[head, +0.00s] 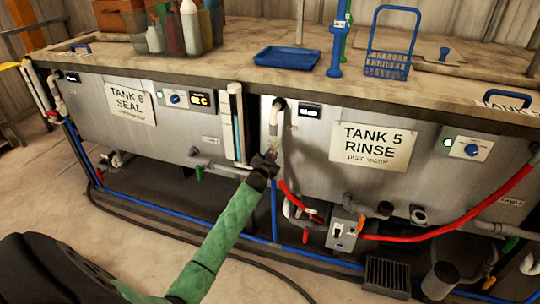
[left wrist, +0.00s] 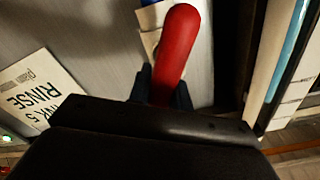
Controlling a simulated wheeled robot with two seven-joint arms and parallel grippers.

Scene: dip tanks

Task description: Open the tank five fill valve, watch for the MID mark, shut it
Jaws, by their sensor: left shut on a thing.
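Tank 5 (head: 310,170) carries a white sign (head: 370,147) reading "TANK 5 RINSE plain water". My left gripper (head: 266,163) is at a pipe on the tank's left end. In the left wrist view its dark fingers (left wrist: 163,88) are shut on a red valve handle (left wrist: 178,45). The head view hides most of this handle behind the gripper, and I cannot tell how far it is turned. A level gauge (head: 237,122) with a blue column stands just left of the gripper; its marks are too small to read. My right gripper is not in view.
Tank 6 (head: 90,105) is at the left. A red hose (head: 455,228) and a grey switch box (head: 343,233) sit below tank 5. A blue tray (head: 287,58) and blue basket (head: 388,65) are on the top. A dark cable crosses the open floor in front.

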